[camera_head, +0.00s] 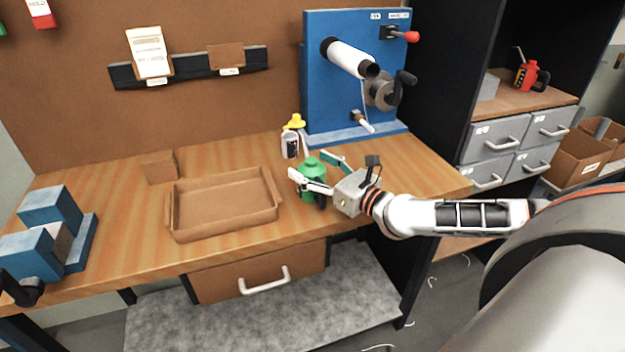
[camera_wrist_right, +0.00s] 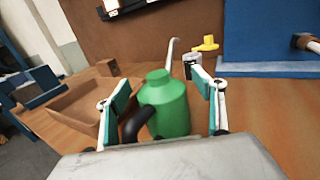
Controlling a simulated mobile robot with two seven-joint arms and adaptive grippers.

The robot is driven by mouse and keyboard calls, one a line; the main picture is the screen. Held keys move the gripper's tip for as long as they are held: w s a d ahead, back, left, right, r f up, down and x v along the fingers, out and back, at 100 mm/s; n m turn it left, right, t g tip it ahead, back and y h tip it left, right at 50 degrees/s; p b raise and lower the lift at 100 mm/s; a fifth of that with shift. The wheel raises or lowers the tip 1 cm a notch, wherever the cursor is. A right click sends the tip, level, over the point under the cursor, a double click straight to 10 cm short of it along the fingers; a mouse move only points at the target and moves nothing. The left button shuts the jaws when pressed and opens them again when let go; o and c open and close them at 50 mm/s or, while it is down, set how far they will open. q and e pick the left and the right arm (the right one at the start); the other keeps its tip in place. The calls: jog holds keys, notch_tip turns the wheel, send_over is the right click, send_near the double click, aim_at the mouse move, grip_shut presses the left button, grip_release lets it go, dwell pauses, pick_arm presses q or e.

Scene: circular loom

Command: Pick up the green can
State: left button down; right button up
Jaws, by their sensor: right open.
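The green can (camera_head: 312,173) stands upright on the wooden workbench, to the right of the brown tray. It has a black handle and a thin grey spout, which show in the right wrist view, where the can (camera_wrist_right: 168,103) sits between the fingers. My right gripper (camera_head: 316,171) reaches in from the right with its fingers spread on either side of the can. In the right wrist view the right gripper (camera_wrist_right: 164,100) is open, with a gap visible between the can and the right finger. The can's lower part is partly hidden by a finger. My left gripper is not in view.
A brown tray (camera_head: 225,228) lies left of the can. Behind the can are a small white container (camera_head: 290,145) and a yellow object (camera_head: 295,121). The blue machine (camera_head: 353,75) stands at the back. A blue vise-like object (camera_head: 50,238) is far left.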

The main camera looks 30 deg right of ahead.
aim_at(313, 164)
jog(key=c, duration=1.5)
jog(key=shift+r, duration=0.2)
